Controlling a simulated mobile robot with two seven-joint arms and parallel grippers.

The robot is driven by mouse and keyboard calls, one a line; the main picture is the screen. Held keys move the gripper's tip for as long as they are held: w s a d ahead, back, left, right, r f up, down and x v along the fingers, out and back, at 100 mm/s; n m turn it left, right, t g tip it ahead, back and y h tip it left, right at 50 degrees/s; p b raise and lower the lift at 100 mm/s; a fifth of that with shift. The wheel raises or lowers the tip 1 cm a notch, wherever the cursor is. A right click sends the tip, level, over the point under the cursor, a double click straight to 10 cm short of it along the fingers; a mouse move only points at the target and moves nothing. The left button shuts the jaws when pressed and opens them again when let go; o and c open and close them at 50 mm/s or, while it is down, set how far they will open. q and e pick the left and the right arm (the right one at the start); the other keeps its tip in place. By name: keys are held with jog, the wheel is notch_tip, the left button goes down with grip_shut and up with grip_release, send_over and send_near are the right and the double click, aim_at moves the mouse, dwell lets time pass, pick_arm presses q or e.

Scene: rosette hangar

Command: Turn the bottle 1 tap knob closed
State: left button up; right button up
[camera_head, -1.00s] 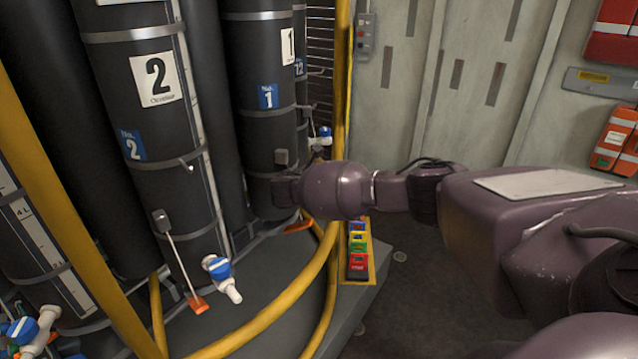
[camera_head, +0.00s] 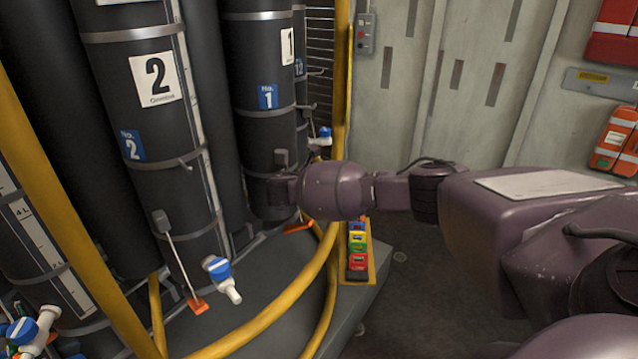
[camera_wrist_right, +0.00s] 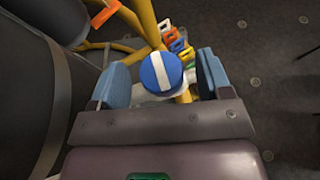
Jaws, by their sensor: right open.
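Bottle 1 (camera_head: 263,60) is the dark cylinder with the white 1 and blue No. 1 labels in the head view. Its tap is hidden there behind my right arm. In the right wrist view a round blue tap knob (camera_wrist_right: 162,72) with a white stripe lies between the two blue-padded fingers of my right gripper (camera_wrist_right: 160,78). The fingers are open, with a gap on each side of the knob. The white stripe runs nearly along the finger direction, slightly tilted. In the head view the fingers of my right gripper are hidden by its wrist. My left gripper is out of view.
Bottle 2 (camera_head: 158,140) stands to the left with its own blue-knobbed tap (camera_head: 219,270). A yellow rail (camera_head: 285,312) curves around the front of the bottles. Coloured blocks (camera_head: 358,255) stand on the platform edge by my wrist. Floor to the right is clear.

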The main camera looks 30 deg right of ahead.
pick_arm(q)
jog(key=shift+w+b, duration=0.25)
jog(key=shift+b, duration=0.1)
pick_arm(e)
jog(key=v, duration=0.9)
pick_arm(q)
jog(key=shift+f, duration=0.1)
pick_arm(e)
jog(key=shift+s+r, duration=0.1)
jog(key=shift+r, duration=0.05)
